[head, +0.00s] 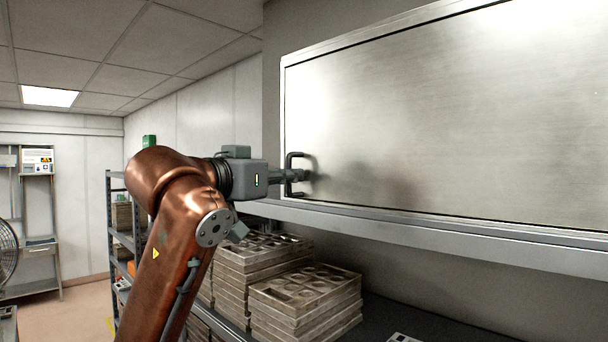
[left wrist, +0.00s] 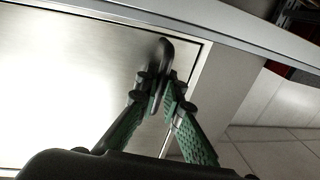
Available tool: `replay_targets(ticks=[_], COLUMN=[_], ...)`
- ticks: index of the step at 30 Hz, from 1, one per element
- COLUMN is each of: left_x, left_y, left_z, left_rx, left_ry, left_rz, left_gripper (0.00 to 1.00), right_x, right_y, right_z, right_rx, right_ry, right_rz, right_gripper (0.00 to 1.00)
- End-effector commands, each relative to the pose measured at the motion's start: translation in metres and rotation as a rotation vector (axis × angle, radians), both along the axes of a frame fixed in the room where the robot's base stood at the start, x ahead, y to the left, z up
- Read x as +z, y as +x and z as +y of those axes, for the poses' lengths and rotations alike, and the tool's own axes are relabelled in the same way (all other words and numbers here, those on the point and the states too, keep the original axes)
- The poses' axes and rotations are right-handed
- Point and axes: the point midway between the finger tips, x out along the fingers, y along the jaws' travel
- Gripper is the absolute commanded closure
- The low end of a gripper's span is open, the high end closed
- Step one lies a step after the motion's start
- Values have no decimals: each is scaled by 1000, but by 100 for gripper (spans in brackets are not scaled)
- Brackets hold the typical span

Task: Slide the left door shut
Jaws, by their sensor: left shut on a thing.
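The left door (head: 430,110) is a brushed metal panel in a wall cabinet, and it fills the right of the head view. Its black bar handle (head: 291,174) is near the door's left edge. My left gripper (head: 300,176) reaches the handle from the left. In the left wrist view the green fingers of my left gripper (left wrist: 161,95) are closed around the black handle (left wrist: 166,58), one on each side. The door (left wrist: 70,80) shows there too, with a dark line along its edge. My right gripper is in neither view.
Stacked wooden mould trays (head: 305,298) stand on a dark counter (head: 405,322) below the cabinet. A metal shelf rack (head: 122,235) stands behind my left arm. A fan (head: 7,248) is at the far left. The cabinet's lower ledge (head: 440,228) runs under the door.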

Motion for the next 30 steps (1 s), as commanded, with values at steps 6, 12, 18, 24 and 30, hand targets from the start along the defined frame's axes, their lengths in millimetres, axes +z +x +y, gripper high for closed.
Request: replay_targets(ticks=[6, 12, 18, 24, 30], left_x=[2, 2, 1, 1, 1], left_y=[1, 1, 1, 1, -4], left_z=[4, 4, 3, 2, 5], left_rx=[7, 7, 5, 3, 3], left_ry=[-5, -5, -4, -3, -3], left_rz=[-3, -3, -1, -1, -2], left_gripper=[100, 85, 85, 85, 85], right_x=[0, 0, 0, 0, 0], right_y=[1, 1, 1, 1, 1], right_z=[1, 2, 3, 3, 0], right_rx=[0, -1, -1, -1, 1], right_ry=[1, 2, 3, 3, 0], right_rz=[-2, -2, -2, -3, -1], right_gripper=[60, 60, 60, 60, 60])
